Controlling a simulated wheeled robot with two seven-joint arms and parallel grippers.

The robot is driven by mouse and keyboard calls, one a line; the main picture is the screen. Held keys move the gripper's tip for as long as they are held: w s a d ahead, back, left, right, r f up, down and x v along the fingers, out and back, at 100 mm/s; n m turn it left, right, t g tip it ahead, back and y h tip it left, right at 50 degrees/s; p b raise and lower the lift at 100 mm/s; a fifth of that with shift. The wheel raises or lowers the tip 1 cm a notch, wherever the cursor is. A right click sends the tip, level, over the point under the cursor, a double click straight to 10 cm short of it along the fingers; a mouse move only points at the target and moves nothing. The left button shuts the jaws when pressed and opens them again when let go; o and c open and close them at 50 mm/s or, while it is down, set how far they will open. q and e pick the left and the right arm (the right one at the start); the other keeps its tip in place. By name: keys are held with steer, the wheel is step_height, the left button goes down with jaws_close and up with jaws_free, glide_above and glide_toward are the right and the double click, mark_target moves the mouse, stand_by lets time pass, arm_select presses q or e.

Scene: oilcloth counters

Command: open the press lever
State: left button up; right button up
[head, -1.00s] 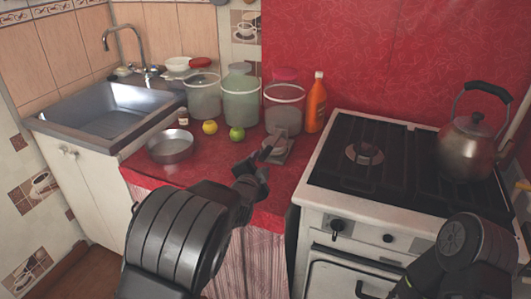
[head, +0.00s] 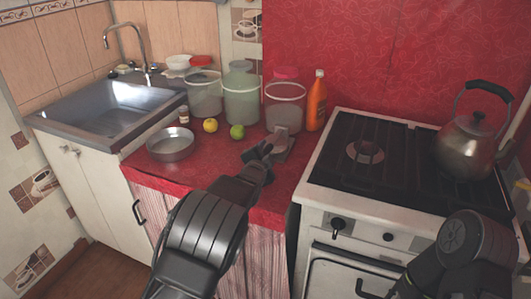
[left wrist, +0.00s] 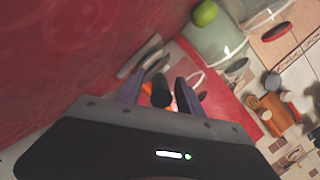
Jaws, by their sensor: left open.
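The press (head: 283,143) is a small grey device on the red counter, in front of a clear jar and left of the stove. My left gripper (head: 264,152) is right at its near side and hides part of it. In the left wrist view the gripper (left wrist: 158,92) is open, with a dark rounded bar end, probably the lever (left wrist: 162,90), between its fingers. I cannot tell whether the fingers touch it. Grey parts of the press (left wrist: 146,57) show beyond. My right arm is at the lower right of the head view; its gripper is not in view.
Several clear jars (head: 242,102) and an orange bottle (head: 316,100) stand behind the press. A yellow apple (head: 210,125), a green apple (head: 237,132) and a metal pan (head: 170,145) are to its left. The stove (head: 340,185) with a kettle (head: 467,145) is right.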

arm_select(q)
jaws_close()
stand_by(0.3)
stand_by(1.1)
